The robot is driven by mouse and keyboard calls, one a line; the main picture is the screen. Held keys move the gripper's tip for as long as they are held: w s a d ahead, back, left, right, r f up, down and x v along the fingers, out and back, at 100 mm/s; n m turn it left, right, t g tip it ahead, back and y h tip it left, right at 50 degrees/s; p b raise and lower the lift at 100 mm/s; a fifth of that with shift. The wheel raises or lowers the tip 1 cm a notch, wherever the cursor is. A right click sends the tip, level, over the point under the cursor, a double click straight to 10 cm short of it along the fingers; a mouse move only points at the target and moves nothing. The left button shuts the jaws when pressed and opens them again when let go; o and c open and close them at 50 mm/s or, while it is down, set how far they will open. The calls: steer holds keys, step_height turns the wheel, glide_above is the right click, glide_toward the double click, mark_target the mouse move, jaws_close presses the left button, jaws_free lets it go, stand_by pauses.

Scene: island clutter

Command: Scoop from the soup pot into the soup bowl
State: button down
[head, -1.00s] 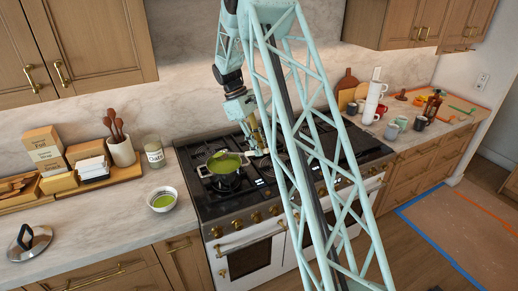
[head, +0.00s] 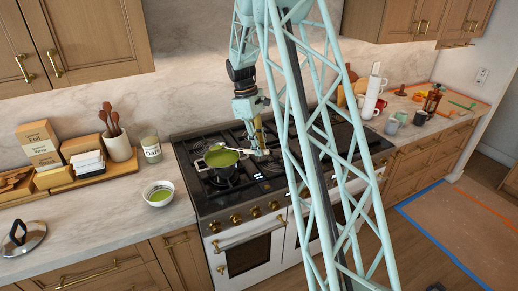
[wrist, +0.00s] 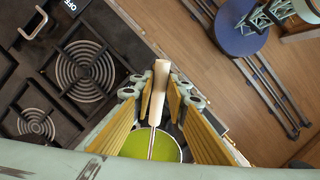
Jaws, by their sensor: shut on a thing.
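The soup bowl (head: 158,194) is white, sits on the counter left of the stove and also holds some green soup. My gripper (head: 259,142) is just right of the pot and above the stove. It is shut on the ladle handle (wrist: 159,90), pale with a thin metal shaft, which reaches over the green soup in the wrist view. In the head view, the ladle (head: 234,149) reaches left over the pot; its bowl cannot be made out.
A lid (head: 25,238) lies on the counter at the left. A utensil crock (head: 117,147), a jar (head: 151,150) and boxes (head: 40,145) stand behind the bowl. Mugs and bottles (head: 393,125) stand right of the stove. The counter around the bowl is clear.

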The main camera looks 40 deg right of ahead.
steer(key=shift+s+d+f+t+y+b, duration=0.1)
steer(key=shift+s+f+t+y+b, duration=0.25)
steer(key=shift+f+b, duration=0.6)
steer(key=shift+d+f+t+y+b, duration=0.1)
steer(key=shift+f+t+b, duration=0.4)
steer(key=shift+f+b, duration=0.45)
steer(key=shift+s+d+f+t+y+b, duration=0.1)
steer(key=shift+s+f+t+y+b, duration=0.25)
steer(key=shift+f+b, duration=0.6)
steer(key=shift+w+r, duration=0.1)
steer(key=shift+r, duration=0.05)
steer(key=shift+r, duration=0.2)
steer(key=shift+r+p, duration=0.65)
steer(key=shift+r, duration=1.15)
steer(key=shift+a, duration=0.1)
steer(key=a+f+p, duration=0.5)
steer(key=a, duration=0.7)
steer(key=w+a+f+n+p, duration=0.1)
steer(key=a+f+p, duration=0.4)
steer(key=a, duration=0.7)
steer(key=shift+p, duration=0.4)
